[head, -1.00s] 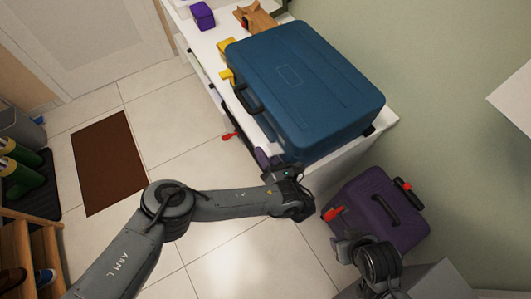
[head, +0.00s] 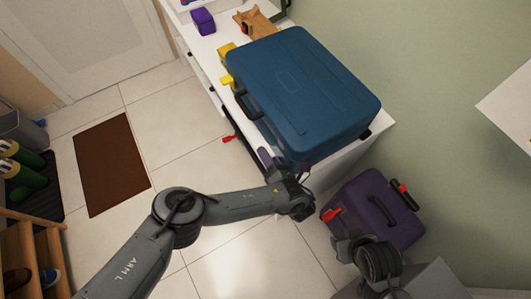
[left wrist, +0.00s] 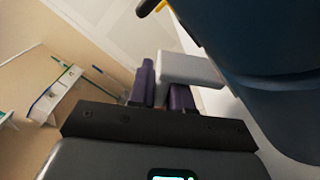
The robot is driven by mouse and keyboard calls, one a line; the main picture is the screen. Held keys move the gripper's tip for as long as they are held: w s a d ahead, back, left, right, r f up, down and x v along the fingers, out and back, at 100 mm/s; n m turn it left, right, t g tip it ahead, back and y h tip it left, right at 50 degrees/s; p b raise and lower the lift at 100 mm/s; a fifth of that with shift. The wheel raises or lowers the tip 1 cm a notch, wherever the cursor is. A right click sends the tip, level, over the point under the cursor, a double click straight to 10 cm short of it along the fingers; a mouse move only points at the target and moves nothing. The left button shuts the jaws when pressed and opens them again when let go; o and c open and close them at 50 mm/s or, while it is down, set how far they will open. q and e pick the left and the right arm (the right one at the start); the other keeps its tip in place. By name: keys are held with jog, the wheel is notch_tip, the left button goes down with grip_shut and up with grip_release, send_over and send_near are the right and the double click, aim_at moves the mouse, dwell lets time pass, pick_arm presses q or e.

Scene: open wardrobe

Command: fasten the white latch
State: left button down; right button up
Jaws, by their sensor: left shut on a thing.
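A blue suitcase (head: 305,90) lies closed on a white cabinet, its black handle (head: 249,103) facing left. Yellow latches (head: 227,81) show on its left side in the head view. My left gripper (head: 267,163) is at the suitcase's near left corner. In the left wrist view its purple fingers (left wrist: 163,93) are shut on the pale white latch (left wrist: 190,68), which sticks out between them beside the dark blue suitcase wall (left wrist: 260,35). In the head view the white latch is hidden by my gripper and wrist. My right gripper's fingers are not visible.
A purple box (head: 203,21) and a wooden piece (head: 258,24) sit on the cabinet's far end. A brown mat (head: 111,163) lies on open tiled floor.

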aim_at(273, 150)
pick_arm(q)
jog(key=m, duration=0.1)
jog(key=r+m+p, duration=0.1)
jog(key=m, duration=0.1)
jog(key=shift+w+d+r+m, duration=0.2)
jog(key=shift+d+m, duration=0.1)
jog(key=shift+d, duration=0.1)
jog(key=shift+w+d+r+m, duration=0.15)
jog(key=shift+d+r+m, duration=0.1)
jog(key=shift+m, duration=0.65)
jog(key=shift+w+d+r+m, duration=0.15)
jog(key=shift+d+m, duration=0.1)
jog(key=shift+m, duration=0.65)
jog(key=c, duration=1.1)
grip_release()
jog(key=shift+c, duration=0.2)
jog(key=shift+s+d, duration=0.1)
